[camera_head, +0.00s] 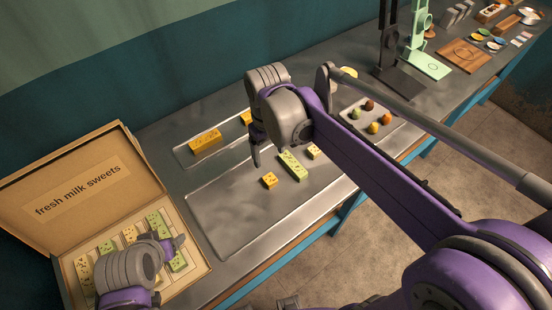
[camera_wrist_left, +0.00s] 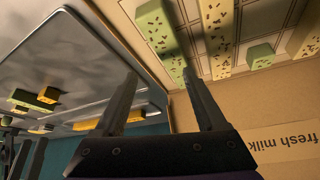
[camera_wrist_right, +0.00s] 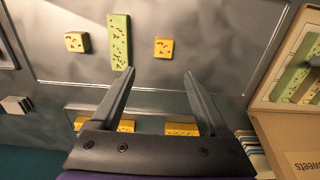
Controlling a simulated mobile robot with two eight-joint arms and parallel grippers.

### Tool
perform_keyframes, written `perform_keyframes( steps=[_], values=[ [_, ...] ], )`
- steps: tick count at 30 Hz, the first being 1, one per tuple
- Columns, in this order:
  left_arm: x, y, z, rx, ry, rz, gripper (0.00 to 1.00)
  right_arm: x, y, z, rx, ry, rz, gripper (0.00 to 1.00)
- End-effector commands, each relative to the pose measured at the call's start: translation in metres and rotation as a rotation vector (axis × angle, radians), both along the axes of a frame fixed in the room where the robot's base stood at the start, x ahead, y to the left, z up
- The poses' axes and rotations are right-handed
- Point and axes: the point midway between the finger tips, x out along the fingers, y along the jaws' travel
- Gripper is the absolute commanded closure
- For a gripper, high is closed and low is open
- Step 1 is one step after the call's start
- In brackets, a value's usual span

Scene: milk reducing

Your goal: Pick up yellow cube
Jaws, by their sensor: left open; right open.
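Two small yellow cubes lie on the front metal tray (camera_head: 225,215), either side of a green speckled bar (camera_head: 292,165). The nearer-left yellow cube (camera_head: 269,180) shows in the right wrist view (camera_wrist_right: 164,47), just beyond and between the fingertips. The other yellow cube (camera_head: 313,151) also shows there (camera_wrist_right: 77,42). My right gripper (camera_wrist_right: 158,72) is open and empty, above the tray's back edge; in the head view its fingers (camera_head: 256,157) are partly hidden. My left gripper (camera_head: 179,243) is open and empty over the sweets box (camera_head: 195,244); its fingers also show in the left wrist view (camera_wrist_left: 160,73).
A back tray (camera_head: 183,153) holds a long yellow bar (camera_head: 205,141) and another yellow piece (camera_head: 246,118), partly hidden. The box lid (camera_head: 75,180) stands open at left. A tray of coloured sweets (camera_head: 388,140) and a green stand (camera_head: 425,62) are at right.

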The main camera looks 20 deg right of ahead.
Motion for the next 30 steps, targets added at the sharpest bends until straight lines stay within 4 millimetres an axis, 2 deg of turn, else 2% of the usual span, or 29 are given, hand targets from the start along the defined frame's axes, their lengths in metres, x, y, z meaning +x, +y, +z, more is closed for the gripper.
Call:
perform_keyframes(
  steps=[4,12,17,24,30],
  values=[
    [-0.001,0.000,-0.002,0.000,0.002,0.000,0.27,0.003,0.002,-0.011,-0.002,0.011,0.009,0.21],
    [-0.003,0.000,-0.006,0.000,0.005,0.000,0.27,0.002,0.002,-0.051,-0.001,0.010,0.008,0.21],
    [-0.003,0.000,-0.006,0.000,0.004,0.000,0.27,0.002,0.003,-0.061,-0.001,0.010,0.008,0.21],
    [-0.003,0.000,-0.006,0.000,0.004,0.000,0.27,-0.001,0.005,-0.096,-0.001,0.009,0.008,0.21],
    [-0.003,0.000,-0.007,0.000,0.005,0.000,0.27,-0.001,0.005,-0.109,-0.001,0.009,0.008,0.21]
  ],
)
